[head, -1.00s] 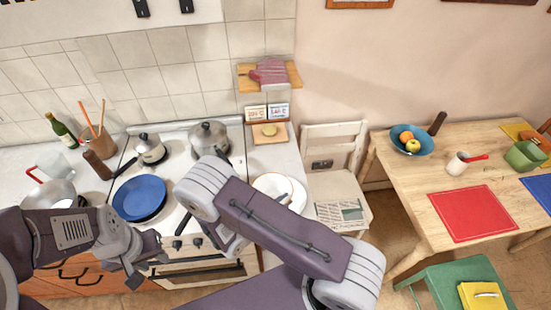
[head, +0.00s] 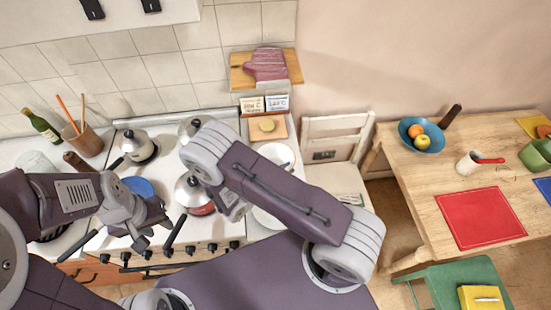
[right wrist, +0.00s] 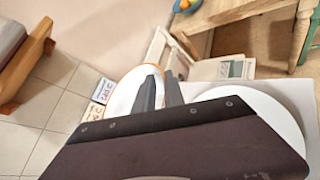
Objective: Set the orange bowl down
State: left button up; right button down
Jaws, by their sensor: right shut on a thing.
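The orange bowl shows in the right wrist view as a white-inside bowl (right wrist: 122,95) with an orange rim, tilted from that camera. My right gripper (right wrist: 162,88) is shut on its rim. In the head view the bowl (head: 276,154) shows as a pale round beyond my right arm, over the counter right of the stove. My right arm hides the right fingers there. A white plate (right wrist: 262,108) lies beside the bowl in the right wrist view; its edge (head: 266,218) shows below my arm in the head view. My left gripper (head: 153,230) is open and empty above the stove front.
A board with a yellow item (head: 267,127) lies behind the bowl. Pots (head: 140,147) and a blue pan (head: 138,187) stand on the stove. A white chair (head: 335,135) is right of the counter. The wooden table (head: 412,195) stands farther right.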

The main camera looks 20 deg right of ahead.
aim_at(282, 155)
jog(key=w+f+b, duration=0.1)
jog(key=w, duration=0.1)
jog(key=w+d+f+b, duration=0.1)
jog(key=f+b, duration=0.1)
jog(key=shift+w+f, duration=0.25)
jog(key=shift+w, duration=0.1)
jog(key=w+f+b, duration=0.1)
jog(key=w, duration=0.1)
jog(key=w+d+f+b, duration=0.1)
jog(key=w, duration=0.1)
jog(key=w+f+b, duration=0.1)
jog(key=w, duration=0.1)
jog(key=shift+d+f, duration=0.15)
jog(key=shift+d, duration=0.25)
jog(key=shift+w+d, duration=0.15)
jog(key=shift+w, duration=0.25)
jog(key=shift+s, duration=0.15)
jog(key=f+b, duration=0.2)
jog(key=f, duration=0.1)
jog(key=shift+s+f+b, duration=0.1)
jog(key=shift+s+b, duration=0.1)
jog(key=shift+b, duration=0.2)
jog(key=shift+w+f, duration=0.1)
jog(key=shift+f, duration=0.25)
jog(key=shift+w+r, duration=0.1)
jog(key=shift+w, duration=0.05)
